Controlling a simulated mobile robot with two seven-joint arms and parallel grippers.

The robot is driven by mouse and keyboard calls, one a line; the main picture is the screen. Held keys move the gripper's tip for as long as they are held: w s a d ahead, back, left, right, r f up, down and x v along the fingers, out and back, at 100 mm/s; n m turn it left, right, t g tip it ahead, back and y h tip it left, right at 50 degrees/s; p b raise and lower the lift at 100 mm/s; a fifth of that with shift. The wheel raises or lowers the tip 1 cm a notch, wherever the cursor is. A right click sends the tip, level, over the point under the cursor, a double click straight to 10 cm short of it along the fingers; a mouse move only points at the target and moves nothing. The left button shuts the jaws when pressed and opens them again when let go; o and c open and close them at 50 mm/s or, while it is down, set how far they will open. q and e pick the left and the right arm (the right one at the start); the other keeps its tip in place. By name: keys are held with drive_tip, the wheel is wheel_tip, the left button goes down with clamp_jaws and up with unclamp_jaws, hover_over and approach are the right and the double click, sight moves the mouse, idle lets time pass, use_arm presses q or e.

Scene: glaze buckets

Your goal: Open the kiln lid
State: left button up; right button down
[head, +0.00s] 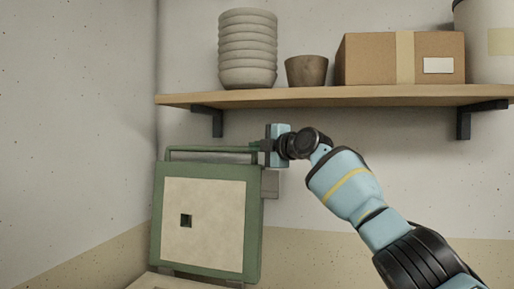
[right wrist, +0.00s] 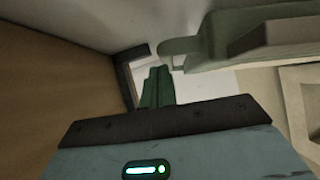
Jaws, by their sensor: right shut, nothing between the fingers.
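The kiln lid (head: 204,222) stands raised, nearly upright, in the head view. It has a green frame around a cream inner face with a small dark square hole. A green handle bar (head: 205,148) runs along its top edge, behind the frame. My right gripper (head: 256,147) is shut and empty at the right end of that bar; I cannot tell whether it touches it. In the right wrist view the closed fingers (right wrist: 157,87) point toward the wall, with the green lid edge (right wrist: 215,48) to their right. My left gripper is out of view.
A wooden shelf (head: 330,96) on dark brackets hangs just above my right gripper. It carries stacked bowls (head: 247,50), a brown pot (head: 306,71), a cardboard box (head: 380,58) and part of a white bucket (head: 487,40). The kiln's pale rim (head: 170,282) shows at the bottom edge.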

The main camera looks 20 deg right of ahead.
idle(0.4)
drive_tip(key=v, duration=0.7)
drive_tip(key=shift+s, duration=0.4)
drive_tip(key=shift+d, duration=0.1)
idle(0.3)
